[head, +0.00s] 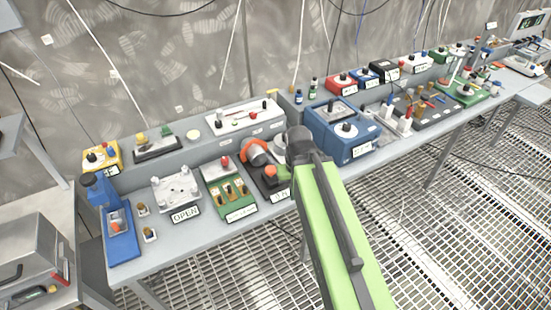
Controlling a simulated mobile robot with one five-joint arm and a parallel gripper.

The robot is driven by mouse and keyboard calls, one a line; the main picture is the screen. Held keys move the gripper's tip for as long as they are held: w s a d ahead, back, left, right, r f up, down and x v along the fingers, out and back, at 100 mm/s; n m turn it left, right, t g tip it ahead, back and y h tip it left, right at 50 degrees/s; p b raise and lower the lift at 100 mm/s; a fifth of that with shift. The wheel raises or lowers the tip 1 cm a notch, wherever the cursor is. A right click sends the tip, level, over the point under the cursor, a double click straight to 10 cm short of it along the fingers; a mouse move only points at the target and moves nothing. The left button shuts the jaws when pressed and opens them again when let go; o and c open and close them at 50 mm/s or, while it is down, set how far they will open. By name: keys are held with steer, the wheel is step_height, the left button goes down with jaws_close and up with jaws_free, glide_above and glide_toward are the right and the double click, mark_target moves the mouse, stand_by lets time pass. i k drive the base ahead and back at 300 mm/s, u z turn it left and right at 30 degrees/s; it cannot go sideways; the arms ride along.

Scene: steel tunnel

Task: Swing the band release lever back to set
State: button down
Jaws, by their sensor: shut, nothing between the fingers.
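A unit with a thick orange-red ring or cylinder (256,152) and an orange knob (270,171) sits on a dark base (260,182) at the middle of the bench. It may be the band release, but I cannot make out which part is the lever or how it is set. A label (281,194) at its front is partly covered. My green arm reaches up from the bottom, and its dark end with my gripper (298,143) is at the unit's right side. My gripper is shut and empty; its fingertips are mostly hidden, and I cannot tell whether they touch the unit.
A green switch panel (229,190) stands close on the left, then a plate labelled OPEN (176,192) and a blue press-like device (117,222). A blue box (345,133) stands close on the right. A grey raised shelf runs behind. Grating floor lies in front.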

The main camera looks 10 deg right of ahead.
mark_target(270, 160)
steer(key=u, duration=0.05)
steer(key=i, duration=0.75)
steer(key=u, duration=2.05)
steer(key=k, duration=0.85)
steer(key=u, duration=0.95)
steer(key=i, duration=1)
steer(key=z, duration=0.05)
